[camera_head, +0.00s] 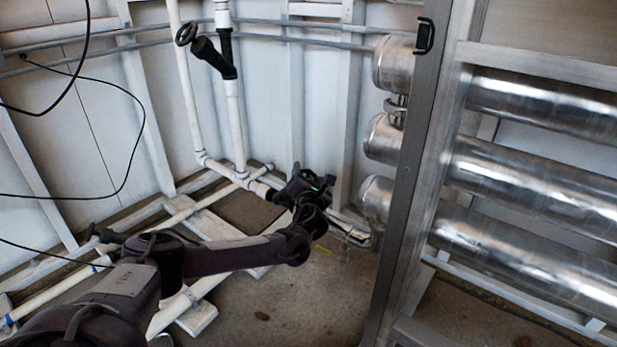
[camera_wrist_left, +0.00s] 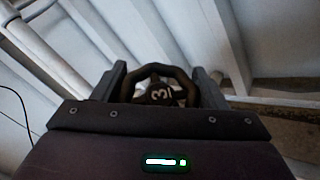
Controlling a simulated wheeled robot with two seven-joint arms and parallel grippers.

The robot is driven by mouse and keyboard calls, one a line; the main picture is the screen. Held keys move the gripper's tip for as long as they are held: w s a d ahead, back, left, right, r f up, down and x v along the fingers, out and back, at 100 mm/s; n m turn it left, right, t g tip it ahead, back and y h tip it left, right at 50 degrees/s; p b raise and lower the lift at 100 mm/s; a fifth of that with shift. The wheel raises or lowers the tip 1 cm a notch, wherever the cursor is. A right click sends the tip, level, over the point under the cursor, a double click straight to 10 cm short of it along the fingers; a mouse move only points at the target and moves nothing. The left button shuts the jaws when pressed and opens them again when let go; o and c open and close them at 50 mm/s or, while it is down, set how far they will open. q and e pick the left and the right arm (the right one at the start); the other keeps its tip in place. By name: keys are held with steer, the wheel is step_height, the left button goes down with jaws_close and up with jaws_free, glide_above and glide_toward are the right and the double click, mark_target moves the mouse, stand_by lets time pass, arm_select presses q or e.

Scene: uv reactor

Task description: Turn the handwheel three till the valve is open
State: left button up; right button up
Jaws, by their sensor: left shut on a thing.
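Handwheel three is a dark round wheel (camera_wrist_left: 160,70) with a white "3" on its hub, seen in the left wrist view. My left gripper (camera_wrist_left: 164,84) has its two fingers on either side of the wheel's rim and is shut on it. In the head view my left gripper (camera_head: 308,184) is at the low white pipe in the middle, where gripper and arm hide most of the wheel and valve. How far the valve is open cannot be told. My right gripper is not in view.
Another dark handwheel (camera_head: 186,34) on a black valve (camera_head: 214,57) sits on the upright pipes at upper left. Black cables (camera_head: 125,182) hang at left. Some floor (camera_head: 300,300) is clear.

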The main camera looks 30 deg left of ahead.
arm_select(q)
steer(key=shift+a+r+n+y, duration=0.2)
steer(key=shift+a+n+y, duration=0.1)
steer(key=shift+n+y, duration=0.4)
steer(key=shift+s+n+g+y+p, duration=0.15)
steer(key=shift+n+g+y+p, duration=0.5)
steer(key=shift+n+y, duration=0.5)
steer(key=shift+s+n+g+y, duration=0.1)
steer(key=shift+n+g+y, duration=0.15)
steer(key=shift+n+y, duration=0.25)
steer(key=shift+f+n+g+y, duration=0.1)
steer(key=shift+n+g+y, duration=0.25)
steer(key=shift+n, duration=0.2)
steer(key=shift+s+f+n+g+y+b, duration=0.1)
steer(key=shift+n+g+y+b, duration=0.35)
steer(key=shift+b, duration=0.2)
steer(key=n+g+y+b, duration=0.1)
steer(key=b, duration=0.1)
steer(key=n+g+y+b, duration=0.1)
steer(key=n+b, duration=0.1)
steer(key=shift+s+a+f, duration=0.1)
steer(key=shift+s+a, duration=0.05)
steer(key=shift+s, duration=0.05)
steer(key=shift+s+a+r+n+g+y+b, duration=0.1)
steer(key=shift+s+r+n+g+y+b, duration=0.1)
steer(key=shift+n+g+y+b, duration=0.5)
steer(key=shift+h, duration=0.25)
